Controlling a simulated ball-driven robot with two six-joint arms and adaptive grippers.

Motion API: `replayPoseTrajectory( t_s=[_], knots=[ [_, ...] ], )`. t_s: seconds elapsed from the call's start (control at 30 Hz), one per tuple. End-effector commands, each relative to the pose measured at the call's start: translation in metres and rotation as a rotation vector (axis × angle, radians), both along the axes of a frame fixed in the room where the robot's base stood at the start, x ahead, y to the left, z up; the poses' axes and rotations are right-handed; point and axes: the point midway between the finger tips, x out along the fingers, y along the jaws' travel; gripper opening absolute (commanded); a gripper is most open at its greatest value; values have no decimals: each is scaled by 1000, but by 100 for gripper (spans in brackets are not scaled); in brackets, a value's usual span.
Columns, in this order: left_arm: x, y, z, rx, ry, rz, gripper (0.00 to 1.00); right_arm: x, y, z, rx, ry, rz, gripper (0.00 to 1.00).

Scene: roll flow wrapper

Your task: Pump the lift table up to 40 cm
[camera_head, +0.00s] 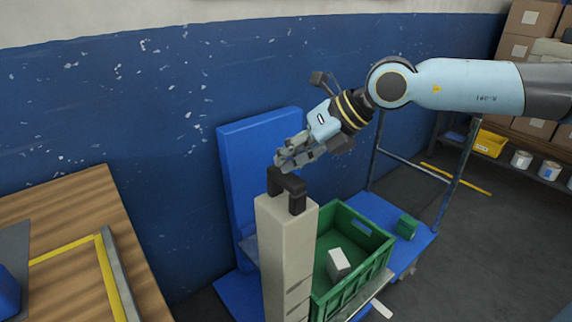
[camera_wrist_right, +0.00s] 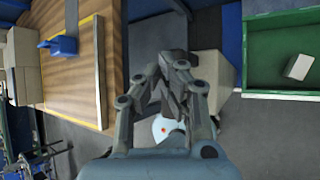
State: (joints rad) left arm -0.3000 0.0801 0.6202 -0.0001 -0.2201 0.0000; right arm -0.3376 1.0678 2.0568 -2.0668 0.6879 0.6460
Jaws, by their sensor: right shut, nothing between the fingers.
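A green crate (camera_head: 382,240) holding a small white-grey block (camera_head: 339,263) stands on a grey plate beside a tall blue upright panel (camera_head: 240,170). A blue platform (camera_head: 420,237) with a tubular frame (camera_head: 413,167) lies behind it. I cannot tell which of these parts belong to the lift table. A pale lever-like piece (camera_head: 382,308) sticks out low by the crate. My right gripper (camera_head: 281,160) is shut and empty, just above a black bracket (camera_head: 290,185); contact is unclear. In the right wrist view its fingers (camera_wrist_right: 172,88) are together. My left gripper is out of view.
A pale column (camera_head: 285,245) carries the black bracket and hides part of the crate. A wooden table (camera_head: 75,215) stands at the left. The blue wall (camera_head: 120,110) is close behind. Shelves with boxes (camera_head: 524,58) stand at the right; the floor (camera_head: 500,240) before them is clear.

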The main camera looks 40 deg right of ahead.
Motion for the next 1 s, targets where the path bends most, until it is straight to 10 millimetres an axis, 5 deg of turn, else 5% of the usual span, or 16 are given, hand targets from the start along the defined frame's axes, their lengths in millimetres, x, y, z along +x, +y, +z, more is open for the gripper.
replayPoseTrajectory(
  t_s=[1.0],
  knots=[
    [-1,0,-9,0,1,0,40,-1,0,-13,1,3,-1,0]
  ],
)
